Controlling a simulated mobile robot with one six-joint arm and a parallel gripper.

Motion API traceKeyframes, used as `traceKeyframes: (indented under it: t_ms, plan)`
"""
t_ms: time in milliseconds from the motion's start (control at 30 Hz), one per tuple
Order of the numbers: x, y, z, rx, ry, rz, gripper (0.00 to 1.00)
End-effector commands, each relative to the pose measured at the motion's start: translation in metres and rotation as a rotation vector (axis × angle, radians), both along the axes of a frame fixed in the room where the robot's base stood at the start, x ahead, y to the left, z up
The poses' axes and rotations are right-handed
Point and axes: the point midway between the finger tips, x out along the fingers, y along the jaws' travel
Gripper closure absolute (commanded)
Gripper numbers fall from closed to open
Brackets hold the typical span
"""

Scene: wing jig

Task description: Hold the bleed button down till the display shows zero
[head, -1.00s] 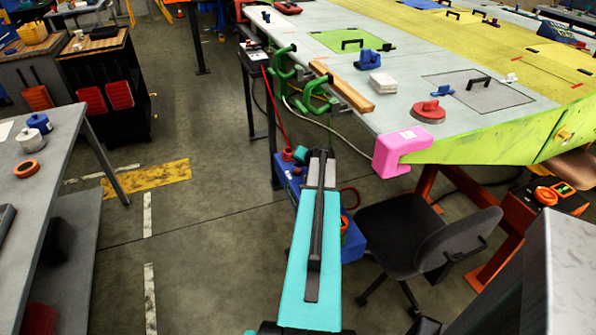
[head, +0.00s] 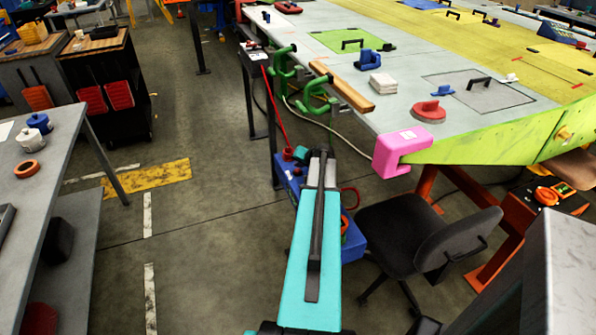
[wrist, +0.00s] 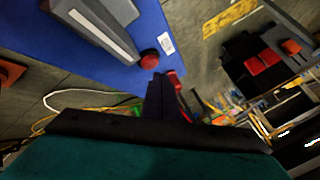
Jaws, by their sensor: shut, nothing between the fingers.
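In the wrist view a round red button (wrist: 150,58) stands on a blue surface (wrist: 110,62), beside a small white label (wrist: 167,43). I take it for the bleed button. My gripper (wrist: 161,80) is shut and empty. Its fingertips appear right beside the button; I cannot tell whether they touch it. A grey block with a pale strip (wrist: 98,32) lies on the blue surface. No readable display figure shows. In the head view the blue unit (head: 352,243) is partly hidden behind my turquoise arm, and the gripper cannot be made out clearly.
A dark office chair (head: 415,235) stands close to the right of my arm. The wing panel (head: 400,105) with green clamps (head: 318,100) and a pink corner block (head: 398,150) lies above right. A grey bench (head: 60,170) is at left. Open floor lies between.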

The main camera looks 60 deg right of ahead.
Motion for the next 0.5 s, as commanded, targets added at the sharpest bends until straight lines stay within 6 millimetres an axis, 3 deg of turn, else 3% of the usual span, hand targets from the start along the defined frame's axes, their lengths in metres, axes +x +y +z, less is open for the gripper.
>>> traceKeyframes:
  t_ms: [500]
  plan:
    - [0.0001,-0.0002,-0.0060,0.000,0.000,0.000,1.00]
